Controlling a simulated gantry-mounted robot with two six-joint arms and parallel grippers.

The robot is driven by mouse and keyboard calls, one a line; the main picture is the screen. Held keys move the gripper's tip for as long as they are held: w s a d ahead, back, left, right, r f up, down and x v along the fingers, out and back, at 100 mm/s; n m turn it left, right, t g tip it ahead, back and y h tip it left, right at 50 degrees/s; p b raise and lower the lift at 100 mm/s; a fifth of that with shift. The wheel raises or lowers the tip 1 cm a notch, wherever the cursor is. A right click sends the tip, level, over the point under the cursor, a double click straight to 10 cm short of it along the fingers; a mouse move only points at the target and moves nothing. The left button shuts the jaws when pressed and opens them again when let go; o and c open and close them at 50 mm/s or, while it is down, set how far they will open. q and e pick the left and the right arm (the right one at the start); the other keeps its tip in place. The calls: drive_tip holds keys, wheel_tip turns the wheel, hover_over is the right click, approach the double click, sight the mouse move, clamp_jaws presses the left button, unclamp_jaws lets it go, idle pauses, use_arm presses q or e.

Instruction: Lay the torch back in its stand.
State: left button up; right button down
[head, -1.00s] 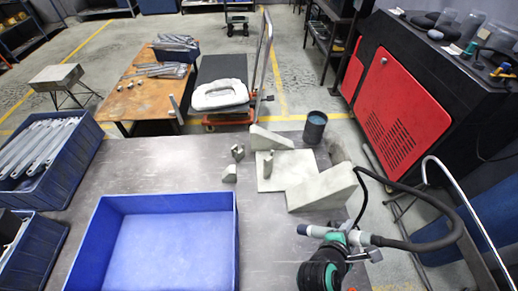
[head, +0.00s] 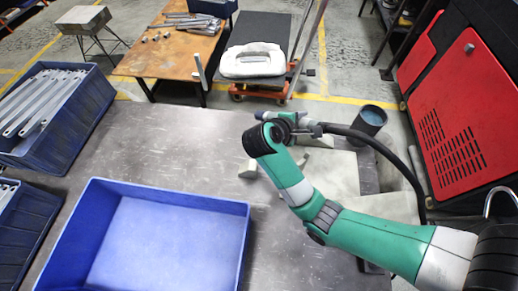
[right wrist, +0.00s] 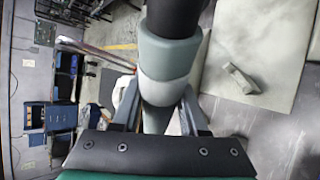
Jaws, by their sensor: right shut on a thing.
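The torch (head: 270,116) is a slim grey-teal tool with a dark blue tip pointing left and a black hose at its right end. My right gripper (head: 290,126) is shut on it and holds it over the far part of the table. In the right wrist view the torch (right wrist: 168,60) runs between the fingers of my right gripper (right wrist: 160,112). Light grey pieces stand beneath, among them a flat plate (head: 342,178). My wrist and arm hide much of that area, and I cannot tell which piece is the stand. My left gripper is out of view.
A blue bin (head: 249,232) stands at the front left of the table. A dark cup (head: 371,122) stands at the far right. A small grey bracket (head: 247,171) stands left of my arm; the hose (head: 395,165) curves down at right. The left-middle tabletop is clear.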

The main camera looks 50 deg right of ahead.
drive_tip(key=shift+w+d+f+m+b, duration=0.15)
drive_tip(key=shift+d+f+m+b, duration=0.2)
drive_tip(key=shift+d, duration=0.3)
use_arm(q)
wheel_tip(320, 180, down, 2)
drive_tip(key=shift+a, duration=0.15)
use_arm(e)
drive_tip(key=shift+s+m+t, duration=0.3)
drive_tip(key=shift+s+m, duration=0.05)
drive_tip(key=shift+s, duration=0.05)
drive_tip(key=shift+d, duration=0.1)
use_arm(q)
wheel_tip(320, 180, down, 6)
drive_tip(key=b, duration=0.5)
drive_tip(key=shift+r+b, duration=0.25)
drive_tip(key=shift+b, duration=0.15)
use_arm(e)
wheel_tip(320, 180, down, 18)
drive_tip(key=shift+r, duration=0.15)
drive_tip(key=shift+c, duration=2.2)
unclamp_jaws()
